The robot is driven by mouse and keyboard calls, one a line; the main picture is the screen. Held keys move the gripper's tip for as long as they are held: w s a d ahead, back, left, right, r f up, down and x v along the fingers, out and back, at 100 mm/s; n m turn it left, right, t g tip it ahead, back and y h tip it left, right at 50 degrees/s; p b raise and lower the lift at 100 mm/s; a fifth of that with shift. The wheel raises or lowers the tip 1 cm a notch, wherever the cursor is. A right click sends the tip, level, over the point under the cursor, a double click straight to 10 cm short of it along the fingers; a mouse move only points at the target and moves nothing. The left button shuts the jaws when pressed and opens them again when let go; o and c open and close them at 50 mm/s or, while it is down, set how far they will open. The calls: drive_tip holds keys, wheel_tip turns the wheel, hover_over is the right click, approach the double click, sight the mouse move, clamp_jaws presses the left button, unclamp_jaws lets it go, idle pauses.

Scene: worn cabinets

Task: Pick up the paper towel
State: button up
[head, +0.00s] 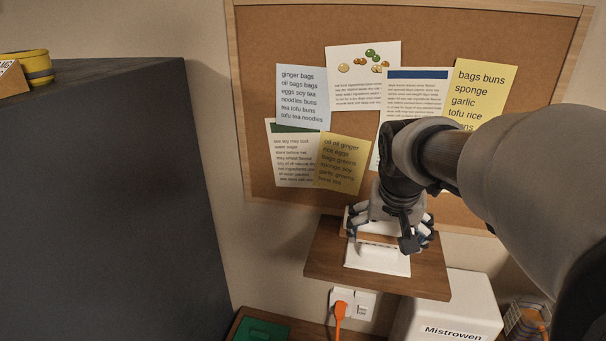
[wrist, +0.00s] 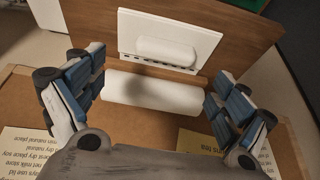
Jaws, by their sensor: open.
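The paper towel (wrist: 152,90) is a plain white roll lying across the middle of the wrist view. My gripper (wrist: 155,97) is open, with its blue-grey fingers on either side of the roll's ends. A gap shows at the right end; at the left end the fingers are very close, and I cannot tell whether they touch. In the head view my gripper (head: 390,232) is low over the wooden wall shelf (head: 425,283) and hides most of the roll. A white plate with a rounded white piece (wrist: 167,50) is beside the roll; the plate (head: 378,262) rests on the shelf.
A cork board (head: 260,150) with pinned notes is close behind my gripper. A tall dark cabinet (head: 100,190) stands at left. Below the shelf are a white box (head: 455,310), an outlet with an orange plug (head: 341,309), and a green item (head: 262,330).

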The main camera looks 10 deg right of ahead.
sight(380, 248)
drive_tip(key=x, duration=0.4)
drive_tip(key=shift+a+f, duration=0.3)
drive_tip(key=shift+c, duration=0.2)
drive_tip(key=c, duration=0.9)
